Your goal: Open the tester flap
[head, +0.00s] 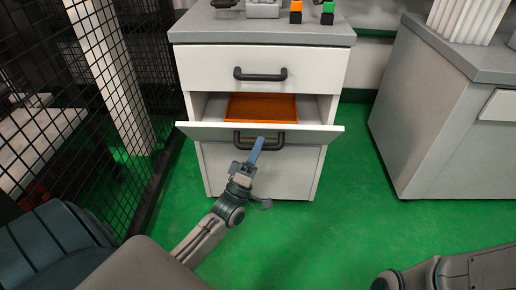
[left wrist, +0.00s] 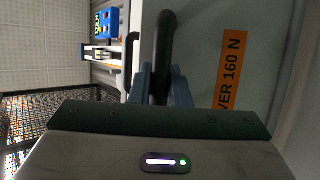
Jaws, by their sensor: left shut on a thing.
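I cannot make out a part that is clearly the tester flap. My left gripper (head: 259,143) is at the dark handle (head: 279,143) of the pulled-out middle drawer (head: 205,132). In the left wrist view, the fingers (left wrist: 163,82) stand on both sides of the dark handle bar (left wrist: 166,45) and are shut on it. The drawer front hides part of the drawer's inside. My right gripper is out of view.
The open drawer shows an orange tray (head: 262,106). The top drawer (head: 220,70) is shut. Orange and green blocks stand on the cabinet top (head: 200,28). A black mesh fence (head: 95,130) runs along the left, and another grey cabinet (head: 430,110) stands right. Green floor (head: 340,220) is clear between.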

